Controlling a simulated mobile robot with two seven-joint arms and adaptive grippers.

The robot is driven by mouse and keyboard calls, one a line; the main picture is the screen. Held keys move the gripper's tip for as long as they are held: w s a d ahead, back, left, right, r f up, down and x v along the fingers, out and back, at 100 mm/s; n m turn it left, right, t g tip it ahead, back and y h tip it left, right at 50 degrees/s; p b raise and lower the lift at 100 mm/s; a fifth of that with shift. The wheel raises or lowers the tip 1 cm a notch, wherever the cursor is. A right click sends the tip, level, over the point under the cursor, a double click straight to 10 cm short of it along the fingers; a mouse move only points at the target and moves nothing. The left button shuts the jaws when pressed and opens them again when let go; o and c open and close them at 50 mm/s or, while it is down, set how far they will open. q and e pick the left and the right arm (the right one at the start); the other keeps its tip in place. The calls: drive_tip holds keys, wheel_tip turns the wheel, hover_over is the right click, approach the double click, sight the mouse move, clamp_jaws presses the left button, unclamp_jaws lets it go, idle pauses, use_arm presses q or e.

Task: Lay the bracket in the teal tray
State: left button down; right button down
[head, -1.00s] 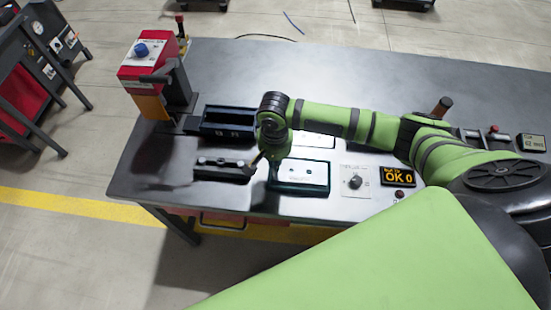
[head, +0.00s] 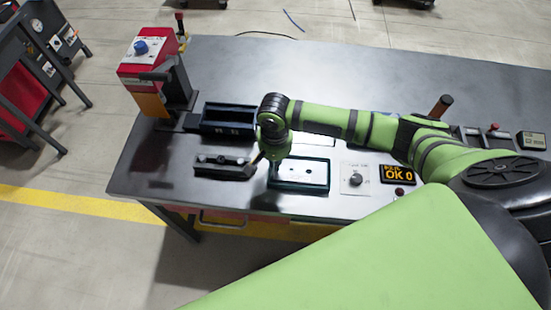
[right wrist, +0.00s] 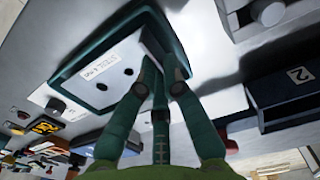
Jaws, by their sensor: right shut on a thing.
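The teal tray (head: 301,187) lies near the bench's front edge; its rim (right wrist: 118,23) fills the upper left of the right wrist view. A pale plate with two dark holes (right wrist: 118,80) and a paper label shows inside the rim. My right gripper (head: 273,168) is at the tray's left end in the head view. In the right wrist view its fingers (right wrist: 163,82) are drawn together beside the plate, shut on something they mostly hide. My left gripper is not in view.
A black fixture with knobs (head: 222,165) stands just left of the tray. A dark open bin (head: 228,118) and a red machine (head: 150,62) are behind it. A dial panel (head: 355,180) and an OK 0 display (head: 398,173) are right.

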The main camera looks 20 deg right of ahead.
drive_tip(key=shift+f, duration=0.55)
drive_tip(key=c, duration=1.3)
unclamp_jaws()
drive_tip(key=shift+f, duration=0.1)
wheel_tip(320, 180, up, 12)
